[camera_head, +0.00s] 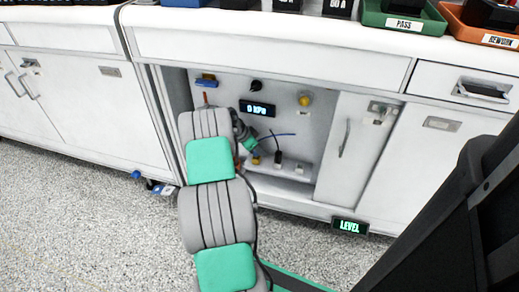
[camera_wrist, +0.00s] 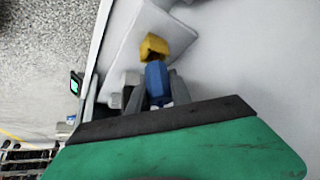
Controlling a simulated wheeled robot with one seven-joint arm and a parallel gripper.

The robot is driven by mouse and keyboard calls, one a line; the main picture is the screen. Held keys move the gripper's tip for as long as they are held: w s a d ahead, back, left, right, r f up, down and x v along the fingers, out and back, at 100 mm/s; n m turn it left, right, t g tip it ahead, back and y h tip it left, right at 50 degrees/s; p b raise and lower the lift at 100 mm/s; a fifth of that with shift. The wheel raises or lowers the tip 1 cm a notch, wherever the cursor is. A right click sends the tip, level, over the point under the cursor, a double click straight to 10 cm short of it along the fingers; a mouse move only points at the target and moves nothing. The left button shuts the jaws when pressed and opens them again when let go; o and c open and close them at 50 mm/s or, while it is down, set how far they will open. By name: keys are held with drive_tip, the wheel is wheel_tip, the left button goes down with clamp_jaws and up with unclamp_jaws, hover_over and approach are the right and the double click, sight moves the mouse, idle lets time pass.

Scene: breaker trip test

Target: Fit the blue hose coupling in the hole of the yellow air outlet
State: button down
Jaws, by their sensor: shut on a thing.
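The blue hose coupling (camera_wrist: 155,78) is held between the fingers of my gripper (camera_wrist: 156,86) in the wrist view. The yellow air outlet (camera_wrist: 154,46) is just beyond the coupling's far end, and the two overlap in this view. I cannot tell whether they touch or whether the coupling is in the hole, which is hidden. In the head view my gripper (camera_head: 250,144) is inside the open cabinet bay, close above the yellow outlet (camera_head: 256,160) on the low shelf. The coupling is mostly hidden there.
The low shelf (camera_head: 290,188) also carries a black and a pale fitting to the right. The back panel has a "0 KPA" display (camera_head: 257,108) and a yellow round part (camera_head: 305,100). A cabinet door (camera_head: 345,150) bounds the right side. A "LEVEL" sign (camera_head: 350,226) is at the lower right.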

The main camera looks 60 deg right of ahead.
drive_tip(key=shift+f+b, duration=0.5)
drive_tip(key=shift+f, duration=0.3)
drive_tip(key=c, duration=1.1)
unclamp_jaws()
drive_tip(key=p+v, duration=0.3)
drive_tip(key=v, duration=0.4)
drive_tip(key=shift+r, duration=0.35)
drive_tip(key=shift+w+a, duration=0.1)
drive_tip(key=shift+a, duration=0.05)
